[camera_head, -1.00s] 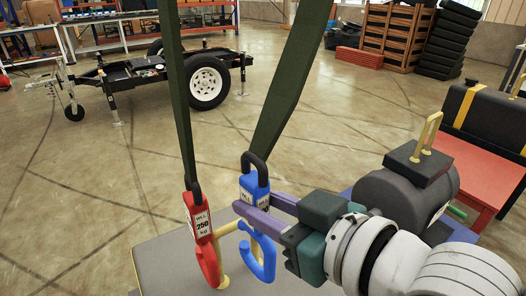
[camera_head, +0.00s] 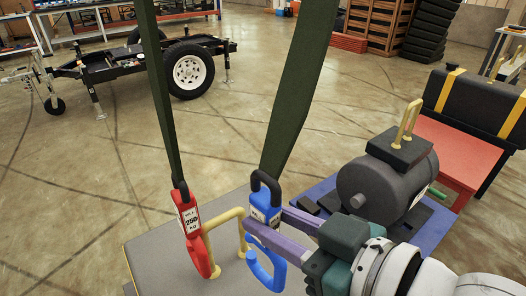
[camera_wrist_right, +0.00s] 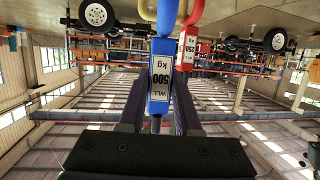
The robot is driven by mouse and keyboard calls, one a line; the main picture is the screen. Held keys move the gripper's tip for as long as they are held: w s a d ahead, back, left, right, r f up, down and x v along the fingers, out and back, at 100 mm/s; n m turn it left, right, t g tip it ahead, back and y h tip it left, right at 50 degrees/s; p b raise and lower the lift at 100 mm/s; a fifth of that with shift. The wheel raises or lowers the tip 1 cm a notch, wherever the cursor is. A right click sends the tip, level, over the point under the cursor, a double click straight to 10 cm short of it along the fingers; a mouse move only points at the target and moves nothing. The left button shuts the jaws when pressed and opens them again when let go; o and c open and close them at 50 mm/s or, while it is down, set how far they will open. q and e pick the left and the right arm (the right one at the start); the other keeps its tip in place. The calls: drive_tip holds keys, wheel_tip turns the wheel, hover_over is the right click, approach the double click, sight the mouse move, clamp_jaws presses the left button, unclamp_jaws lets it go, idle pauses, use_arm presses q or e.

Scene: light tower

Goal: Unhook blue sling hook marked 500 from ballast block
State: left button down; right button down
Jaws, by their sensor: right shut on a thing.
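The blue sling hook (camera_head: 268,266) hangs from a dark shackle on a green strap. In the right wrist view its label reads 500 kg (camera_wrist_right: 160,75). My right gripper (camera_head: 262,220) is shut on the hook's upper body. The ballast block (camera_head: 160,245) is a grey slab with a yellow handle (camera_head: 226,217). In the head view the blue hook's open curve sits just right of the handle's right leg and looks apart from it; depth is hard to judge. The red 250 hook (camera_head: 191,222) hangs at the handle's left side. My left gripper is not in view.
A dark grey motor-like cylinder (camera_head: 378,188) stands on a blue base (camera_head: 322,190) at the right. Behind it are a red bench (camera_head: 455,155) and a black case with yellow straps (camera_head: 470,98). A trailer (camera_head: 130,65) stands at the back left; the floor between is open.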

drive_tip(key=shift+s+d+f+b, duration=0.3)
drive_tip(key=shift+s+d+f, duration=0.4)
drive_tip(key=shift+f, duration=0.15)
